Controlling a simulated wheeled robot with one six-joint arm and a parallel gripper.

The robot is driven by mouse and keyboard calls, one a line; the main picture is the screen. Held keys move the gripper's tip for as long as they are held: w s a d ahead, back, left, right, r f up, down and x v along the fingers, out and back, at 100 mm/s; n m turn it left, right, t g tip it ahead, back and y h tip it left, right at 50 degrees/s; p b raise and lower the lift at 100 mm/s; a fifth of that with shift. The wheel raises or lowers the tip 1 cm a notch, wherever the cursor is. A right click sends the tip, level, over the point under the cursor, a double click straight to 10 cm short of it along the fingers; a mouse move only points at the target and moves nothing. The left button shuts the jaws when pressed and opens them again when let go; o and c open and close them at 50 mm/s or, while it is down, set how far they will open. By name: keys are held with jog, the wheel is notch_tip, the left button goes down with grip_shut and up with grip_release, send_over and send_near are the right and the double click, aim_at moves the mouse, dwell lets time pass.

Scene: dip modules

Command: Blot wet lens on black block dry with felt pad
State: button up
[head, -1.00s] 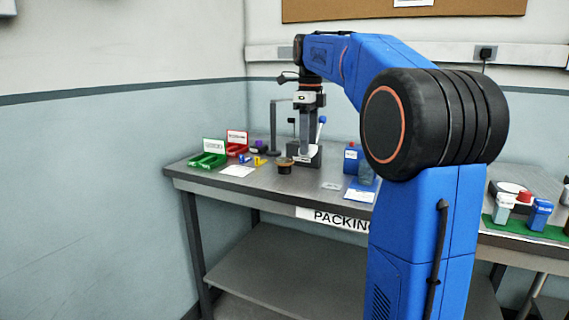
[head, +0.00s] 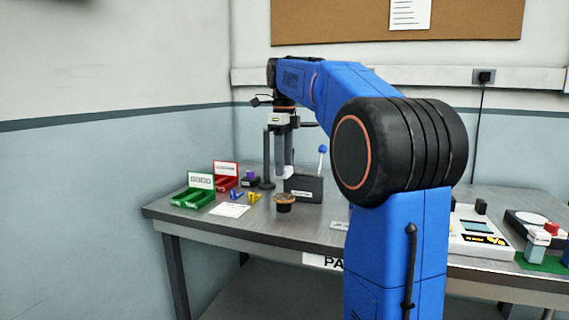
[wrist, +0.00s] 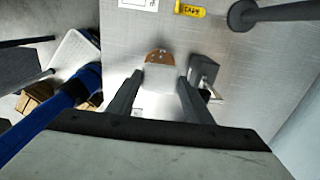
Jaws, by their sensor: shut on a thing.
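My gripper (head: 285,174) hangs above the packing bench, by the left end of the labelled black block (head: 303,188). In the wrist view its two fingers (wrist: 158,86) are shut on a pale block (wrist: 158,78), which seems to be the felt pad.
Green (head: 193,196) and red (head: 226,174) trays, small tags and a white card (head: 230,210) lie left.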

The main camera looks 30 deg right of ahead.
jog(key=shift+f, duration=2.65)
jog(key=shift+f, duration=0.55)
dwell(0.5)
dwell(0.8)
jog(key=shift+r, duration=4)
jog(key=shift+s, duration=0.15)
